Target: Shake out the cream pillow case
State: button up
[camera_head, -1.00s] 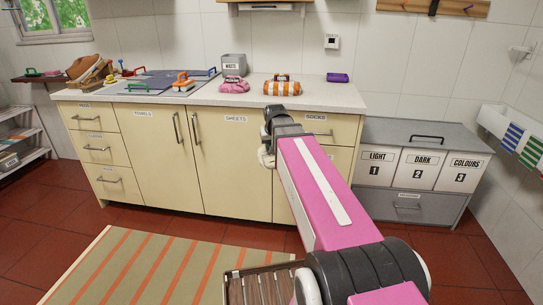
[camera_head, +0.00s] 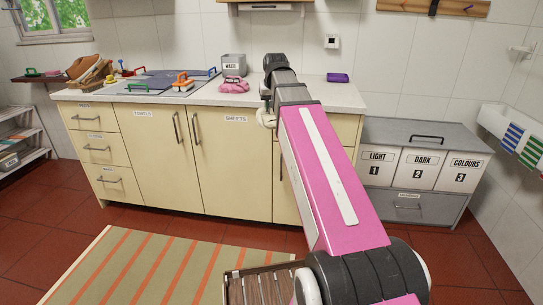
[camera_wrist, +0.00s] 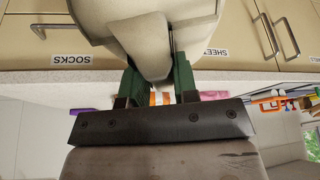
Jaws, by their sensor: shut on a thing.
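The cream pillow case (camera_wrist: 135,25) hangs bunched between the green fingers of my gripper (camera_wrist: 157,78) in the wrist view, which is turned upside down. The fingers are shut on one gathered part of it. Its wider folds spread past the fingers in front of the cabinet. In the head view my arm hides the gripper and most of the cloth. Only a small cream edge (camera_head: 265,118) shows left of the arm, near the counter's front edge.
Numbered laundry bins (camera_head: 424,165) stand right. A striped rug (camera_head: 150,270) lies on the floor.

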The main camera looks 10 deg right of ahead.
notch_tip(320, 180, down, 18)
dwell(0.6)
notch_tip(320, 180, up, 15)
jog(key=shift+r, duration=0.1)
notch_tip(320, 180, down, 15)
notch_tip(320, 180, up, 15)
jog(key=shift+r, duration=0.1)
notch_tip(320, 180, down, 15)
dwell(1.4)
dwell(0.4)
